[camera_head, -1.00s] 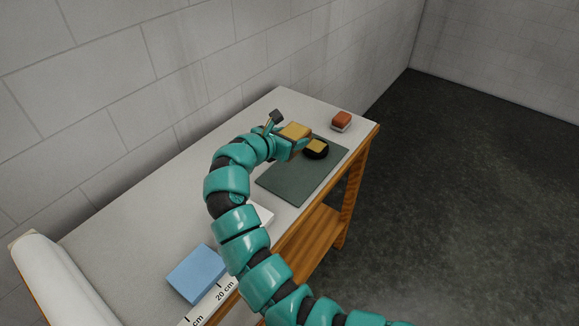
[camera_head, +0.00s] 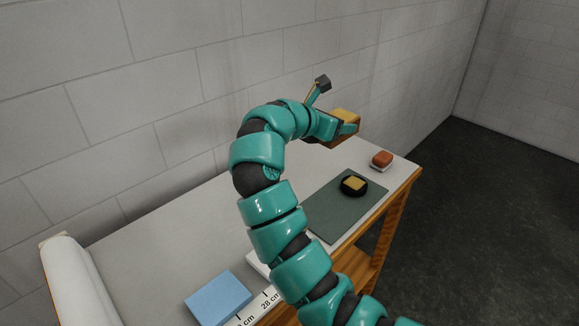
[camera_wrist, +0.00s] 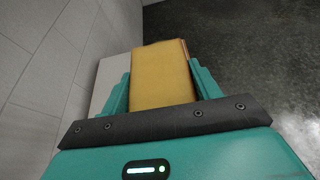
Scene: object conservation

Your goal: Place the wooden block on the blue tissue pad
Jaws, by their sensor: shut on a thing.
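My gripper (camera_head: 344,129) is shut on the wooden block (camera_head: 346,116), a yellowish-tan piece held above the far end of the table. In the wrist view the block (camera_wrist: 162,75) fills the space between the two teal fingers, and its far end sticks out past them. The blue tissue pad (camera_head: 218,297) lies flat on the table near the front left, with nothing on it. The gripper is well away from the pad, towards the back right. My arm hides part of the table between them.
A dark green mat (camera_head: 338,212) bears a black round dish (camera_head: 363,190) with a yellow piece (camera_head: 354,183) in it. A red-topped brush or block (camera_head: 381,158) sits at the far right corner. A scale ruler (camera_head: 257,309) lies beside the pad. A white roll (camera_head: 75,285) is at the left end.

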